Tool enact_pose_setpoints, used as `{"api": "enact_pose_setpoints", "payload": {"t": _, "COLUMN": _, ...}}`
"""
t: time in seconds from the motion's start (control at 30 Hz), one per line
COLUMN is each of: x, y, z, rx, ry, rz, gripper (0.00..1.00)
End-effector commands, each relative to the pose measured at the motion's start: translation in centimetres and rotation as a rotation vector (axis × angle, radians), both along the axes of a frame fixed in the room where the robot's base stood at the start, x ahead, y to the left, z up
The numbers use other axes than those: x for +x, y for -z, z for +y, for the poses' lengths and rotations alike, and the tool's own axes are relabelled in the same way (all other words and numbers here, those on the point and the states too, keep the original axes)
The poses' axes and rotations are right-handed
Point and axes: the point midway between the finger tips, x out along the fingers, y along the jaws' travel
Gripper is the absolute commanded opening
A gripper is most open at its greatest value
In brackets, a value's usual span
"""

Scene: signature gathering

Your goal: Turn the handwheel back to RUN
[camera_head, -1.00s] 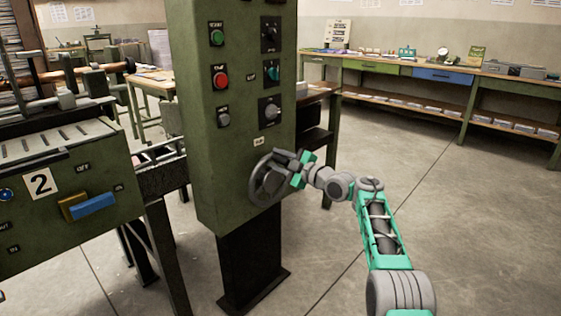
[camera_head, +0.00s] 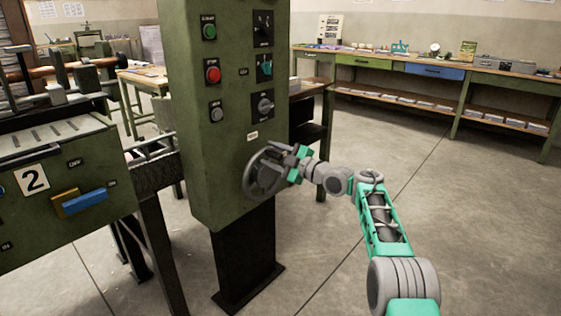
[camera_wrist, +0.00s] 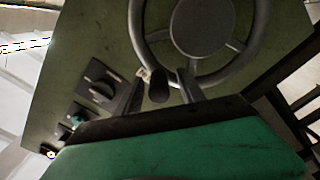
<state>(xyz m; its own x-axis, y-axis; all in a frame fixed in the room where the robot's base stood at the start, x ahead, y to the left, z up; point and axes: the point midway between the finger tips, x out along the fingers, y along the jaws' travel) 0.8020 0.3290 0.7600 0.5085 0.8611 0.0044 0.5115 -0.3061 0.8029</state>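The grey spoked handwheel (camera_head: 262,180) is mounted low on the front of a green control cabinet (camera_head: 207,165). A small label (camera_head: 252,135) sits above it, too small to read. My gripper (camera_head: 298,162) is at the wheel's upper right rim. In the wrist view the wheel's hub (camera_wrist: 202,25) and spokes fill the top. A dark handle knob (camera_wrist: 158,86) stands out from the rim between my two fingers (camera_wrist: 162,78). The fingers are apart, and a gap shows between the knob and the right finger.
The cabinet carries a green button (camera_head: 209,32), a red button (camera_head: 212,74) and rotary switches (camera_head: 264,67). A machine marked 2 (camera_head: 60,190) stands at the left. A long workbench (camera_head: 420,70) runs along the back wall. The floor at the right is clear.

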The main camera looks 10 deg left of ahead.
Motion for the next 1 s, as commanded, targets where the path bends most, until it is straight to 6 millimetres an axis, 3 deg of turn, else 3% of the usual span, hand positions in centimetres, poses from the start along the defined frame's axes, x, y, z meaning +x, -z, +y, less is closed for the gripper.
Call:
{"api": "enact_pose_setpoints", "payload": {"t": 0.2, "x": -1.8, "y": 0.0, "z": -3.4, "rx": -0.004, "ry": 0.004, "rz": 0.005, "gripper": 0.44}}
{"api": "enact_pose_setpoints", "payload": {"t": 0.4, "x": -2.7, "y": 0.5, "z": -4.4, "rx": -0.005, "ry": 0.001, "rz": 0.009, "gripper": 0.44}}
{"api": "enact_pose_setpoints", "payload": {"t": 0.67, "x": -2.6, "y": 0.7, "z": -4.5, "rx": -0.007, "ry": 0.006, "rz": 0.016, "gripper": 0.44}}
{"api": "enact_pose_setpoints", "payload": {"t": 0.8, "x": -1.0, "y": 1.9, "z": -5.6, "rx": -0.020, "ry": 0.076, "rz": 0.141, "gripper": 0.44}}
{"api": "enact_pose_setpoints", "payload": {"t": 1.0, "x": -3.3, "y": -7.3, "z": -9.3, "rx": -0.083, "ry": 0.237, "rz": 0.402, "gripper": 0.44}}
